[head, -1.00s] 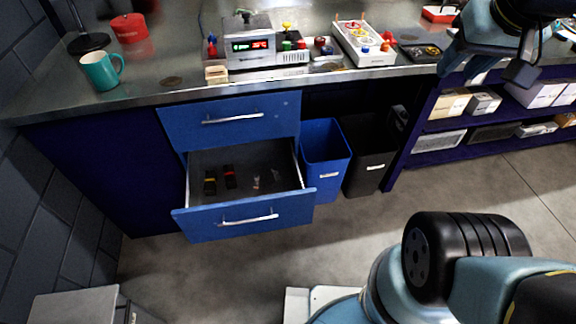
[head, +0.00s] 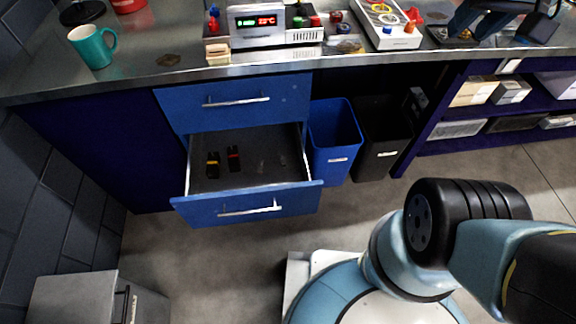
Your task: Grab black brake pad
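The lower blue drawer (head: 247,207) is pulled open. Inside, at its left, lie two small black pieces that look like brake pads: one with a yellow band (head: 213,170) and one with a red band (head: 233,162). They lie side by side, apart from each other. Which of them the task means, I cannot tell. Part of my gripper (head: 510,22) shows at the top right, over the right of the bench and far from the drawer. It is cut off by the picture edge, so its opening is unclear.
Faint small pieces lie at the drawer's right. The upper drawer (head: 235,88) is shut. A blue bin (head: 333,128) and a black bin (head: 383,135) stand right of the drawers. A grey cabinet (head: 70,298) stands at front left. The bench holds a teal mug (head: 95,50) and devices.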

